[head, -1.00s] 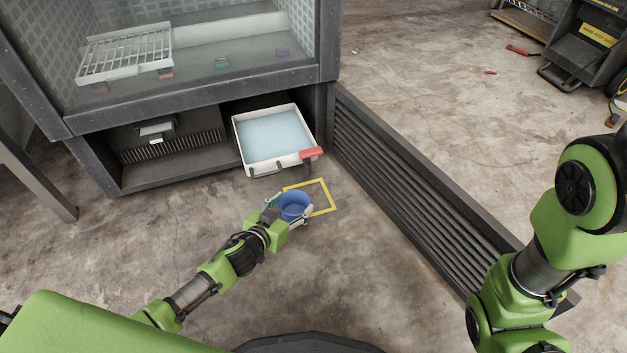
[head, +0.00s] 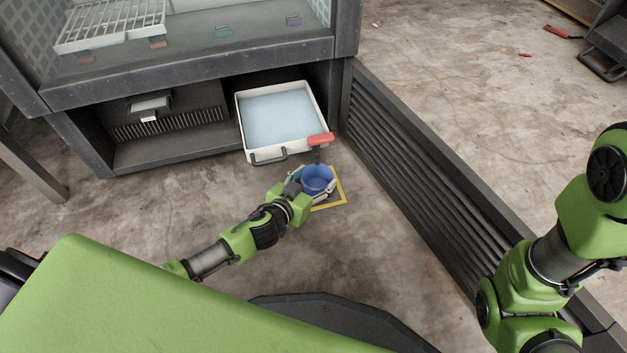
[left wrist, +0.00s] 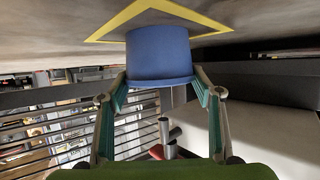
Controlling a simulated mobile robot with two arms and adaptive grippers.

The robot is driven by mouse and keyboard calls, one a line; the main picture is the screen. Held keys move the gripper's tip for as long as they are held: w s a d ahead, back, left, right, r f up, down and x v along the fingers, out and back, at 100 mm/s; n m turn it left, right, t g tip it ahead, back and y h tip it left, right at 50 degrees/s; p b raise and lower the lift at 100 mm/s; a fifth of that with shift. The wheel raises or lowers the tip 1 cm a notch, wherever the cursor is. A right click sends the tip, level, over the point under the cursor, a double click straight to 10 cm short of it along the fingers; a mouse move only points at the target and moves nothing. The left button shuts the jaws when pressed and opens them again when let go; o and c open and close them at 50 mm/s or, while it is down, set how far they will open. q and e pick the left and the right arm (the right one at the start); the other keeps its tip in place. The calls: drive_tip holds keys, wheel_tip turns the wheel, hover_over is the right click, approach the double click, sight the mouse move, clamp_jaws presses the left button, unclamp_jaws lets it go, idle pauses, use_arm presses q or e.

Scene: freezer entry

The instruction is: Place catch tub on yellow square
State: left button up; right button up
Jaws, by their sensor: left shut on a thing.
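The blue catch tub (head: 317,180) is upright in my left gripper (head: 312,186), low over the yellow square outline (head: 343,187) on the floor. In the head view the tub covers part of the square. In the left wrist view, which is upside down, the tub (left wrist: 158,55) sits between the two fingers (left wrist: 158,85), with the yellow outline (left wrist: 215,20) around its base end. I cannot tell whether its bottom touches the floor. My right arm is at the right edge of the head view, and its gripper is out of frame.
A white tray of pale liquid (head: 280,118) with a red-handled valve (head: 321,139) sticks out of the cabinet's lower bay just behind the tub. A dark louvred panel (head: 420,175) runs along the right. Concrete floor in front is clear.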

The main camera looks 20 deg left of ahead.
use_arm(q)
drive_tip(key=o, duration=0.9)
drive_tip(key=shift+r, duration=0.15)
drive_tip(key=shift+p+v, duration=3)
drive_tip(key=shift+v, duration=3)
